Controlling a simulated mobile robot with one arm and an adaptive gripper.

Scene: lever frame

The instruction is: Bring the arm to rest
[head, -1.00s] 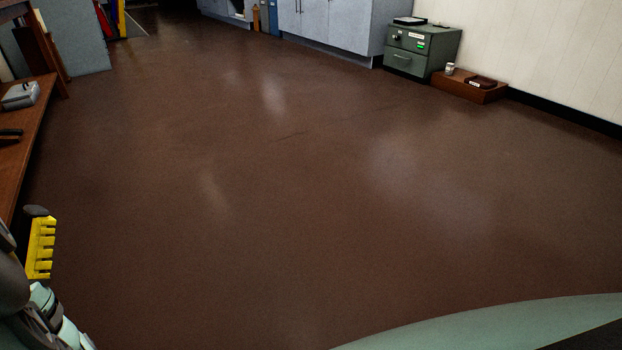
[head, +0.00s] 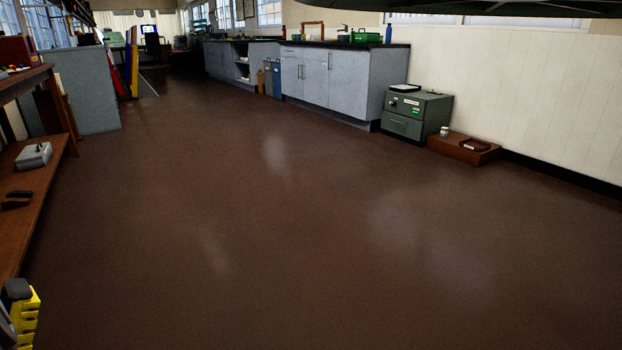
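Part of my arm's end shows at the lower left corner of the head view, cut off by the picture edge. A yellow toothed piece (head: 27,318) with a dark rounded cap is visible there. I cannot make out my gripper's fingertips, nor whether it holds anything. The piece is close to the front of the wooden bench on the left, and I cannot tell whether they touch.
A wooden bench (head: 38,185) with a grey box (head: 34,155) runs along the left. Grey cabinets (head: 335,80) stand at the back. A green drawer unit (head: 416,115) and a low wooden tray (head: 478,153) sit by the right wall. The brown floor (head: 300,240) between is clear.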

